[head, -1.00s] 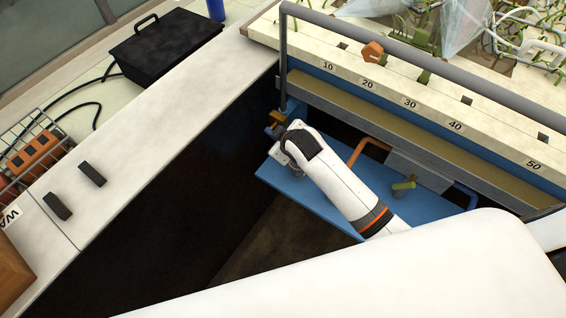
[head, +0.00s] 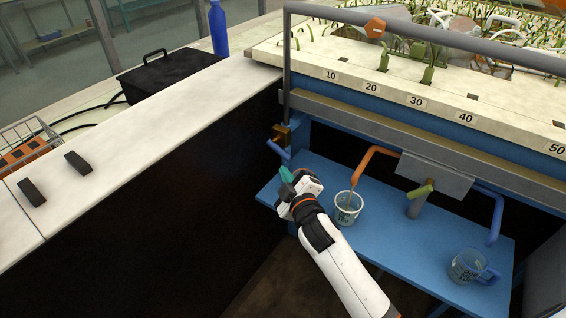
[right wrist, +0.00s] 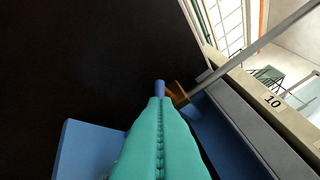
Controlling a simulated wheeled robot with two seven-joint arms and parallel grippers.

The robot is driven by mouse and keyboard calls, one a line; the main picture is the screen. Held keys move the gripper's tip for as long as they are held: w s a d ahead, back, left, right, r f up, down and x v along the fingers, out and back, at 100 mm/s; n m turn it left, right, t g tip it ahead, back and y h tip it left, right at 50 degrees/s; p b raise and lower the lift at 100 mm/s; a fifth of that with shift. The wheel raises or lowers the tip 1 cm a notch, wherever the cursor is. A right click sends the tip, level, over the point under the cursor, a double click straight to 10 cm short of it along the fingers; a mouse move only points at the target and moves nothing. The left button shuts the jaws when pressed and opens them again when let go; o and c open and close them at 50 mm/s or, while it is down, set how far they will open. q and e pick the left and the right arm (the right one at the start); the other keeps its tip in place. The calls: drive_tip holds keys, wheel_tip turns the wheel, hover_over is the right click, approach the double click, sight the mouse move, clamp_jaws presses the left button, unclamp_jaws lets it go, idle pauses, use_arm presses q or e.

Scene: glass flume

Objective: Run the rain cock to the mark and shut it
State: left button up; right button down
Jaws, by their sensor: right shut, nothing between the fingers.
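A brass cock (head: 284,133) with a blue lever (head: 279,149) sits at the foot of the grey upright pipe, at the flume's left end. In the right wrist view the blue lever (right wrist: 160,88) shows just beyond my fingertips, with the brass body (right wrist: 177,94) beside it. My right gripper (head: 287,181) has teal fingers, shut and empty, a little below the lever. I cannot tell whether they touch it. A clear cup (head: 347,208) with dark markings stands under the orange spout (head: 372,155); a thin streak shows between them. My left gripper is not in view.
A second cup with a blue handle (head: 468,267) stands on the blue shelf (head: 400,255) at the right. A green-handled valve (head: 420,190) rises mid-shelf. A white counter (head: 130,130) with a black box (head: 172,75) is at the left. The flume's numbered edge (head: 400,97) lies above.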

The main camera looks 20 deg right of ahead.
approach(279, 152)
drive_tip(key=w+a+r, duration=0.2)
drive_tip(key=w+a, duration=0.1)
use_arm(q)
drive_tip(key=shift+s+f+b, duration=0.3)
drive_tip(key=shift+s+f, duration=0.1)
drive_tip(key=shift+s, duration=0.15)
use_arm(e)
drive_tip(key=shift+w+d+f, duration=0.6)
drive_tip(key=shift+w+d, duration=0.05)
drive_tip(key=shift+w, duration=0.1)
drive_tip(key=shift+w+d+f, duration=0.6)
drive_tip(key=shift+w, duration=0.2)
drive_tip(key=shift+d, duration=0.1)
